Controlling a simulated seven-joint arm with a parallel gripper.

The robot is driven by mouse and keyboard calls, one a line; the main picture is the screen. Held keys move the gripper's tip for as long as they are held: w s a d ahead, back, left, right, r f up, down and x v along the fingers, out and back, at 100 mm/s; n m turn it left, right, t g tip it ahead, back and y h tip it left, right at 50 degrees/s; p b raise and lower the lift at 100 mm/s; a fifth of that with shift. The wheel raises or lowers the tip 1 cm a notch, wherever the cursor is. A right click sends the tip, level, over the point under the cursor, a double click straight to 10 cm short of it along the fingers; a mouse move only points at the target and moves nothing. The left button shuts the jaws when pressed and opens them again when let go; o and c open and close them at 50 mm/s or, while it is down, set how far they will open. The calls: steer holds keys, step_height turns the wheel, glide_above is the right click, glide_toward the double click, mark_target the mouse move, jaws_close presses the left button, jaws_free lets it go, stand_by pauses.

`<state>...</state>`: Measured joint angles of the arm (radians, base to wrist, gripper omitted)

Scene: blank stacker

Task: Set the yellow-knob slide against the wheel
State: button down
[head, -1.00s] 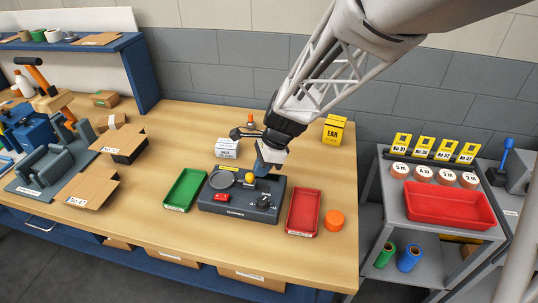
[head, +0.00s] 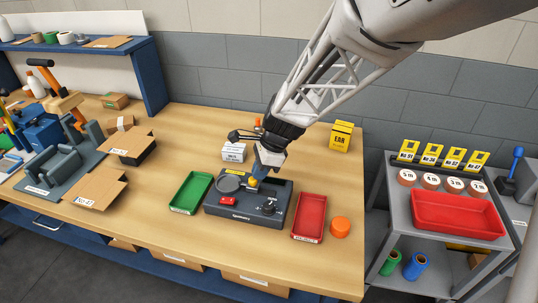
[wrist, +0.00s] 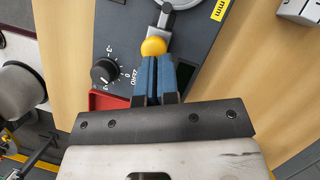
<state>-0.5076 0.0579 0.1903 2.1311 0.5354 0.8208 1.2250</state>
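The dark grey device (head: 240,212) sits on the wooden bench, with the round grey wheel (head: 229,184) at its left. The yellow knob (head: 253,182) of the slide is right of the wheel; in the wrist view the knob (wrist: 153,46) caps a grey slide arm (wrist: 166,22), with the wheel's edge (wrist: 205,6) at the top. I cannot tell whether slide and wheel touch. My gripper (wrist: 155,62) has its blue fingers together, tips right beside the knob, which is not between them. Whether they touch it is unclear. In the head view the gripper (head: 259,175) is low over the device.
A green tray (head: 174,205) lies left of the device and a red tray (head: 296,233) right. An orange disc (head: 340,228) lies beyond the red tray. A white box (head: 234,152) stands behind. The device carries a black dial (wrist: 105,71) and a red part (wrist: 100,101).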

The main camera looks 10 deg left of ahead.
steer(key=shift+w+d+f, duration=0.1)
steer(key=shift+d+f, duration=0.05)
steer(key=shift+d, duration=0.25)
steer(key=shift+w+d+f, duration=0.1)
steer(key=shift+d+f, duration=0.05)
steer(key=shift+d, duration=0.25)
steer(key=shift+w+d, duration=0.55)
steer(key=shift+d, duration=0.3)
steer(key=v, duration=1)
steer(key=shift+r, duration=0.35)
steer(key=shift+w, duration=0.1)
steer(key=d, duration=0.4)
steer(key=shift+w+d+f, duration=0.1)
steer(key=shift+d+f, duration=0.05)
steer(key=shift+d, duration=0.05)
